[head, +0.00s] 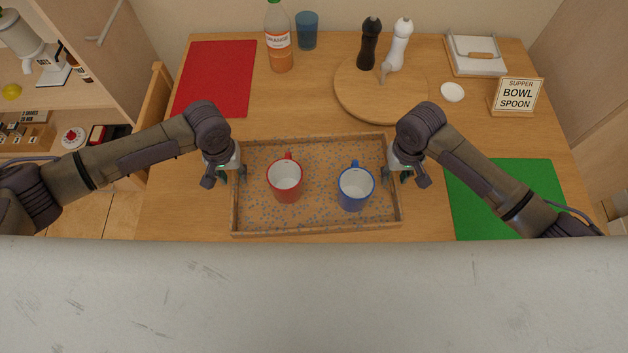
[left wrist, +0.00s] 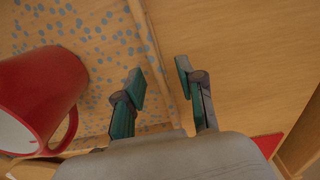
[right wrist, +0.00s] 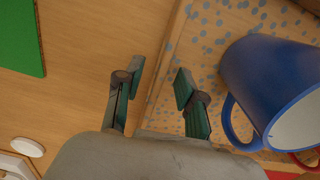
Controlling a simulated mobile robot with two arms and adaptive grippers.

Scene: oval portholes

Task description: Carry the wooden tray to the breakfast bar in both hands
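The wooden tray (head: 316,229), with a blue-speckled floor, lies on the wooden table. A red mug (head: 285,181) and a blue mug (head: 355,189) stand upright in it. My left gripper (head: 225,174) is at the tray's left wall; in the left wrist view its fingers (left wrist: 160,86) are apart, with the wall (left wrist: 152,50) between them. My right gripper (head: 404,174) is at the right wall; in the right wrist view its fingers (right wrist: 159,83) are apart on either side of the wall (right wrist: 168,60). Gaps show beside both walls. I cannot identify the breakfast bar.
A red mat (head: 216,78) and a green mat (head: 505,195) lie on the table (head: 310,115). Behind the tray are an orange bottle (head: 279,40), a blue glass (head: 307,31), a round board (head: 405,98) with two mills, a napkin holder (head: 475,54) and a sign (head: 516,96).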

